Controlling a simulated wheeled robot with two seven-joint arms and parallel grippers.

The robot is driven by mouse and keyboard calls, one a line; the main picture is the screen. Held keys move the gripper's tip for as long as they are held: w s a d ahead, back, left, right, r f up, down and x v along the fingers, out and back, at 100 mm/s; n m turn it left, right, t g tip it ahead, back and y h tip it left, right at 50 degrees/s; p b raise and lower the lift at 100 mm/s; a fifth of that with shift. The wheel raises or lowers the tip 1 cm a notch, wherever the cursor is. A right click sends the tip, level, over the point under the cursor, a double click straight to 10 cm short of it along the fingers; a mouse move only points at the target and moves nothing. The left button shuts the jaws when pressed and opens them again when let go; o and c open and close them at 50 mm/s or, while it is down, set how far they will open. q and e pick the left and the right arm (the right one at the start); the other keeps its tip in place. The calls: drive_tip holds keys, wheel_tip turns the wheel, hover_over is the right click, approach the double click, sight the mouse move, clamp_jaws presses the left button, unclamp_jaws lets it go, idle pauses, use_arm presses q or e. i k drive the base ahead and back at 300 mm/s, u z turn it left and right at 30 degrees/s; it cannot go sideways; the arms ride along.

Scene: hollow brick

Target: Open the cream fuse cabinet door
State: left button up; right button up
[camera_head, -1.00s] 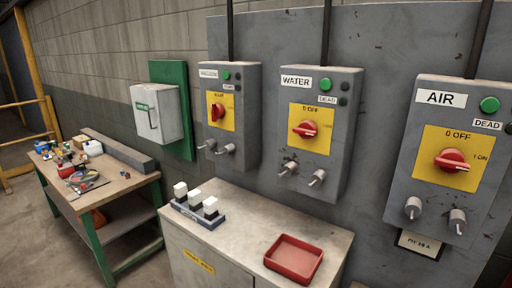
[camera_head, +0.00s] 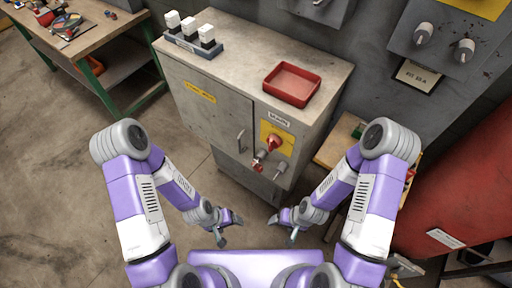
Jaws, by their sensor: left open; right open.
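The cream-grey cabinet (camera_head: 206,118) stands on the floor ahead of me. Its front door, with a yellow label (camera_head: 200,92), looks shut. An upright bar handle (camera_head: 241,141) sits near the door's right edge. My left gripper (camera_head: 229,227) is open and empty, low in front of the cabinet and well apart from the handle. My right gripper (camera_head: 284,225) is open and empty, a little to its right, also apart from the cabinet. The inside of the cabinet is hidden.
A red rotary switch (camera_head: 273,142) on a yellow plate and small knobs sit right of the handle. A workbench (camera_head: 110,40) stands left. Floor between is clear.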

sight(225, 117)
drive_tip(key=z, duration=0.1)
drive_tip(key=k, duration=1)
drive_tip(key=u, duration=1.2)
drive_tip(key=i, duration=0.75)
drive_tip(key=z, duration=0.5)
drive_tip(key=i, duration=0.65)
drive_tip(key=z, duration=0.65)
